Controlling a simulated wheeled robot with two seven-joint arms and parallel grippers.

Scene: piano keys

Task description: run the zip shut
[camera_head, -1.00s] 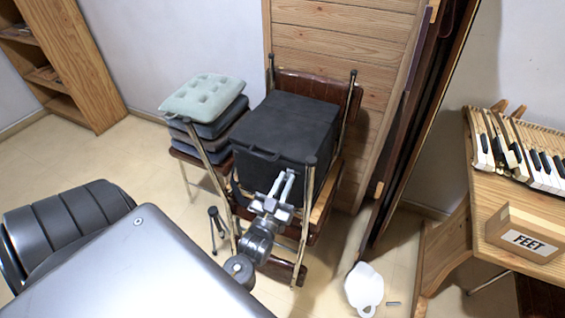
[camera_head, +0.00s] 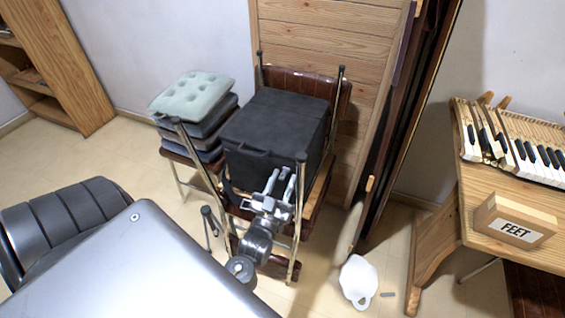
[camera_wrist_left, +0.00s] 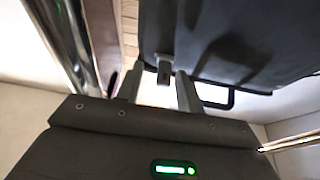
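A black box-shaped case (camera_head: 275,120) sits on a brown chair. In the left wrist view its dark side (camera_wrist_left: 225,40) fills the top. A small grey tab (camera_wrist_left: 164,70), which looks like the zip pull, hangs at the case's lower edge there. My left gripper (camera_head: 281,174) is at the near side of the case. In the left wrist view, my left gripper's fingers (camera_wrist_left: 159,74) are apart, with the tab between their tips in the picture. I cannot tell whether they touch it. The zip's track cannot be made out. My right gripper is not in view.
The brown chair (camera_head: 310,82) has metal posts close beside my left arm. A cushion stack (camera_head: 192,98) stands left of the case. A wooden panel (camera_head: 325,40) is behind. A piano-key table (camera_head: 470,200) with a FEET box (camera_head: 515,222) stands right. A white jug-like thing (camera_head: 358,280) lies on the floor.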

